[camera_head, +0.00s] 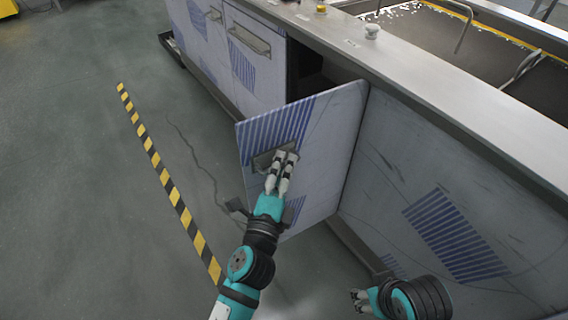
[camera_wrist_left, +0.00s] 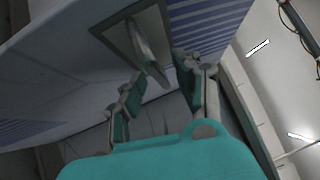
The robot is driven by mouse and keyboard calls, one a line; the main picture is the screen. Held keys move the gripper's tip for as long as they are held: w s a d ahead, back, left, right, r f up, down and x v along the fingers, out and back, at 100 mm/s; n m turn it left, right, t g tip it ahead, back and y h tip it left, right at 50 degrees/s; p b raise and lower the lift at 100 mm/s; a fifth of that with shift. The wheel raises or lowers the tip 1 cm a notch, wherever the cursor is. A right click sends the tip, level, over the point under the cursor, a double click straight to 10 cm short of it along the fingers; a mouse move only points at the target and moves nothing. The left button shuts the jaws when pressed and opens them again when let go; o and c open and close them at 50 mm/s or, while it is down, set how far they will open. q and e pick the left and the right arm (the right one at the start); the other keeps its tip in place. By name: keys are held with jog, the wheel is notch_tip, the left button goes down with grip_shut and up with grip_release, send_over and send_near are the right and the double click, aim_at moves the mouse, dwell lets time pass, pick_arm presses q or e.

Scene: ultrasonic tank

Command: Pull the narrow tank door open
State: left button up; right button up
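The narrow tank door (camera_head: 325,130) stands swung well out from the tank front, with a dark opening behind it. Its recessed handle (camera_head: 262,160) is near the door's free edge. My left gripper (camera_head: 280,164) is at this handle, its fingers pointing at the door. In the left wrist view the handle bar (camera_wrist_left: 148,50) lies ahead between the two spread fingers (camera_wrist_left: 160,88), and I see no clear grip on it. My right gripper (camera_head: 357,299) is low, near the right tank panel, away from the door, with its fingertips apart and empty.
The tank front (camera_head: 450,210) runs on to the right, under a metal top edge (camera_head: 420,85). A closed door with a handle (camera_head: 249,40) is further left. A yellow-black floor stripe (camera_head: 160,170) lies left of the door, with clear floor around it.

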pick_arm(q)
jog(key=v, duration=0.6)
jog(key=shift+s, duration=0.25)
jog(key=shift+a+f, duration=0.1)
jog(key=shift+a, duration=0.05)
